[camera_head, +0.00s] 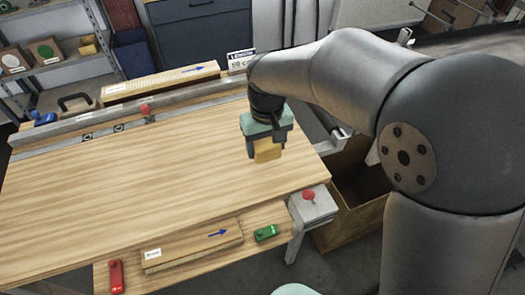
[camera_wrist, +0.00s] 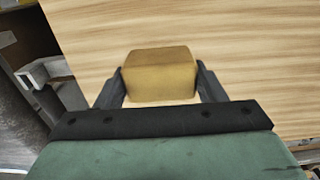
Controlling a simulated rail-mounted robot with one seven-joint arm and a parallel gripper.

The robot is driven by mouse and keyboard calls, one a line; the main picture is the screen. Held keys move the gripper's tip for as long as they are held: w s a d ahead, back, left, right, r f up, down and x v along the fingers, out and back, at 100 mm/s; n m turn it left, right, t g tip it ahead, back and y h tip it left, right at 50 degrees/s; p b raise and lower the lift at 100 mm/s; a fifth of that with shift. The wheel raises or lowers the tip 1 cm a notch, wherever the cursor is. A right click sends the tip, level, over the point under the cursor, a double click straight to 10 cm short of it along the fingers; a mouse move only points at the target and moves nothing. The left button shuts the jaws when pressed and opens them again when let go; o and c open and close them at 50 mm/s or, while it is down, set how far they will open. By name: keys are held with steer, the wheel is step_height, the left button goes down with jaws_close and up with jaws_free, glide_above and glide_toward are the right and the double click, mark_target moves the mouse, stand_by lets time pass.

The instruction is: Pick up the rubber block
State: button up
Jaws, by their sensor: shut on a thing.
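The rubber block (camera_head: 267,150) is a tan-yellow block between the fingers of my gripper (camera_head: 265,148), over the right part of the wooden table top (camera_head: 130,175). In the wrist view the block (camera_wrist: 160,75) sits between the two dark fingertips of my gripper (camera_wrist: 160,88), with a finger against each side. My gripper is shut on it. I cannot tell from these frames whether the block touches the table or hangs just above it. The block's underside is hidden.
A front ledge holds a red item (camera_head: 116,277), a slatted wooden strip (camera_head: 190,246) and a green item (camera_head: 266,232). A red knob (camera_head: 308,195) is at the right corner. An open box (camera_head: 355,195) stands right of the table. The table's left and middle are clear.

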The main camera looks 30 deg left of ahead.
steer(key=s+d+r+b, duration=0.1)
steer(key=d+r+b, duration=0.1)
steer(key=d+r, duration=0.6)
steer(key=d, duration=0.5)
steer(key=shift+s+r, duration=0.25)
steer(key=shift+r, duration=0.05)
steer(key=shift+o, duration=1)
steer(key=shift+c, duration=0.2)
